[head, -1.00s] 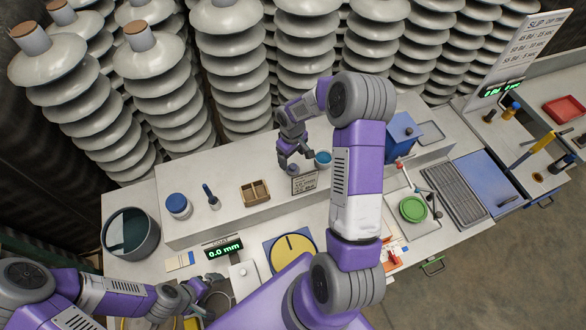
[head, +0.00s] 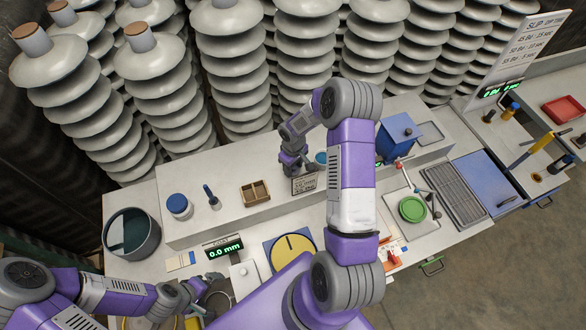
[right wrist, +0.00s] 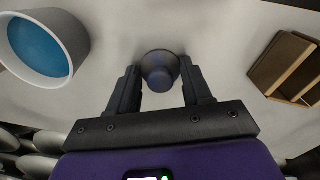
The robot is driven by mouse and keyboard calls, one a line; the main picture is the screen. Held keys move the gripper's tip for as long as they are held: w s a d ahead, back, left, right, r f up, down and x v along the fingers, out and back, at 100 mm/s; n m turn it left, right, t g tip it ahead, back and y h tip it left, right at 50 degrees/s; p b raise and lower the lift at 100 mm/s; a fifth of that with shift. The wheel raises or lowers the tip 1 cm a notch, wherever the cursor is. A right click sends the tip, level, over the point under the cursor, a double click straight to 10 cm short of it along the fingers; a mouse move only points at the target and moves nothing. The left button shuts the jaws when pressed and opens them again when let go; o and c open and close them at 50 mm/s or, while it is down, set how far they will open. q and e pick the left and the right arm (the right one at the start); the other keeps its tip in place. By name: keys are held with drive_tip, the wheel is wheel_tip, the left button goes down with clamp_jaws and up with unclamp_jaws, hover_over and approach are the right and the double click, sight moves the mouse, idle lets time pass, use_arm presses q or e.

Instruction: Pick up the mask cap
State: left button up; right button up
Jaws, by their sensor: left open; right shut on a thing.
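The mask cap (right wrist: 160,66) is a small dark round piece with a knob, on the pale raised shelf in the right wrist view. My right gripper (right wrist: 160,80) has one finger on each side of it and is shut on it. In the head view my right gripper (head: 291,168) is low over the shelf behind a small sign, and it hides most of the cap. My left gripper (head: 208,284) is open and empty at the front left of the bench, apart from the cap.
A cup with blue contents (right wrist: 38,46) stands close on one side of the cap, and a divided wooden box (right wrist: 288,68) on the other. The small sign (head: 304,185) stands just in front. A blue box (head: 398,134) is to the right. Insulator stacks (head: 235,60) rise behind.

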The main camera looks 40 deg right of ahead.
drive_tip(key=c, duration=0.3)
wheel_tip(320, 180, up, 10)
drive_tip(key=shift+r, duration=0.1)
idle(0.3)
idle(1.0)
